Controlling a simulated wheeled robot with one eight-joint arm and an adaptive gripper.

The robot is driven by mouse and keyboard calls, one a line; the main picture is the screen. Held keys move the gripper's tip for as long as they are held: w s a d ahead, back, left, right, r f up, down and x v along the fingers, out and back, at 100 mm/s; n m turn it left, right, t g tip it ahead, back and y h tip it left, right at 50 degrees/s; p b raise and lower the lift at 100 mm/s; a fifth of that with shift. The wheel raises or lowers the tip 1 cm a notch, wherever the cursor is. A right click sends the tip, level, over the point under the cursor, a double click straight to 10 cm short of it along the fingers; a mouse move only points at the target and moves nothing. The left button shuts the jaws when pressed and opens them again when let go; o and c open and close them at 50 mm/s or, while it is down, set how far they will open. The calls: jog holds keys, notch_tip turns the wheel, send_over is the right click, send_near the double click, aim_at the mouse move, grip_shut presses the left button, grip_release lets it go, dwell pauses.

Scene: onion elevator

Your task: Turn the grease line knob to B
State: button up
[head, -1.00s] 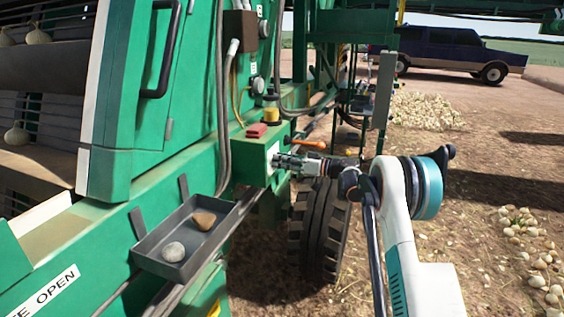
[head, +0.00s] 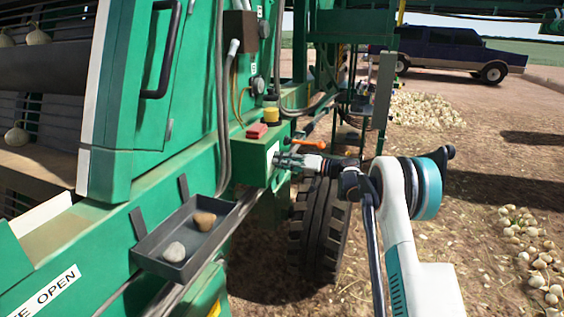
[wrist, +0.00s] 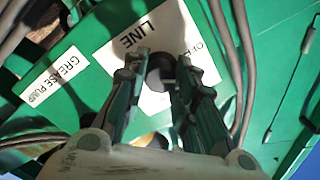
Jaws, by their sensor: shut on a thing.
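The grease line knob (wrist: 160,73) is a dark round knob on a white label panel (wrist: 130,38) in the wrist view. In the head view my gripper (head: 281,160) reaches the green box (head: 254,156) from the right and covers the knob.
A "GREASE PUMP" label (wrist: 53,77) is beside the panel, with grey hoses near it. An orange-handled lever (head: 307,143), red block (head: 257,131) and yellow-black cup (head: 271,113) are close to my gripper. A grey tray (head: 153,248) holding two stones juts out at left.

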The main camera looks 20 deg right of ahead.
jog(key=shift+f+m, duration=0.15)
jog(key=shift+m, duration=8.65)
jog(key=o, duration=1.1)
jog(key=shift+c, duration=0.2)
